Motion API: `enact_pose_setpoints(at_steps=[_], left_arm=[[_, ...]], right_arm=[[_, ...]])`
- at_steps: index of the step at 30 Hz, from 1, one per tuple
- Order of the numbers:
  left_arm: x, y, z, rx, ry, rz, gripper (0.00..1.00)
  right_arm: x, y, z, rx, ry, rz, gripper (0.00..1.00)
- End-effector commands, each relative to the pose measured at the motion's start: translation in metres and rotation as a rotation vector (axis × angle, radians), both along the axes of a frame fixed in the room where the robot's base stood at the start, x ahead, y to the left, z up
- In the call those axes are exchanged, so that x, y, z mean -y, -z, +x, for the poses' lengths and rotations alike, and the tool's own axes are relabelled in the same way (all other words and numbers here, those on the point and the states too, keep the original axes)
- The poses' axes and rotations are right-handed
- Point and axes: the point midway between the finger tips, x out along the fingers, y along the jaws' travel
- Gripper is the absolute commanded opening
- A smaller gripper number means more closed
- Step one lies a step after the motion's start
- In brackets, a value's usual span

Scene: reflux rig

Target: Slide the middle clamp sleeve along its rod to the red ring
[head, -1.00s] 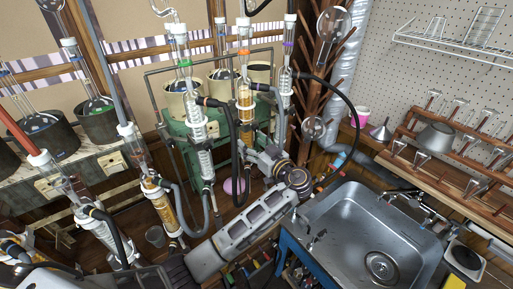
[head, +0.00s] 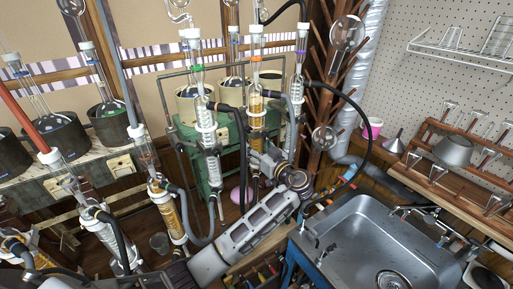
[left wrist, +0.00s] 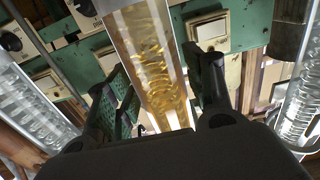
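The middle clamp sleeve, its rod and the red ring cannot be picked out for certain in either view. A condenser with an amber coil (head: 256,104) stands upright in the middle of the rig. My left gripper (head: 262,158) is at its lower part, at the end of my grey arm. In the left wrist view, the two dark fingers of my left gripper (left wrist: 163,90) are spread apart, with the amber-coil condenser (left wrist: 150,55) showing between them. I see no finger pressed on the glass. My right gripper is not in view.
Clear-coil condensers (head: 206,125) and black hoses (head: 362,120) crowd the left gripper. A green burner stand (head: 180,137) is behind. A metal sink (head: 345,240) is at lower right. A wooden rack (head: 425,150) is on the right. More glassware (head: 165,205) is at left.

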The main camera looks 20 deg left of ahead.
Motion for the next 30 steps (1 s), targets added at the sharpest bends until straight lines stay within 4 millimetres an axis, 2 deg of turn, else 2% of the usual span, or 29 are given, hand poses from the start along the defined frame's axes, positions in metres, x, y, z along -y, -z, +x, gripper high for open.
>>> enact_pose_setpoints(at_steps=[1,9,30], left_arm=[[0.000,0.000,0.000,0.000,0.000,0.000,0.42],[0.000,-0.001,0.000,0.003,0.000,0.000,0.09],[0.000,-0.014,0.001,0.008,0.001,0.001,0.09]], right_arm=[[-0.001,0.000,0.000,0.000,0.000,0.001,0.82],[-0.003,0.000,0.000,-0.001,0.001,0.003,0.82],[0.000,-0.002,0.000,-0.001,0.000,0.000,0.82]])
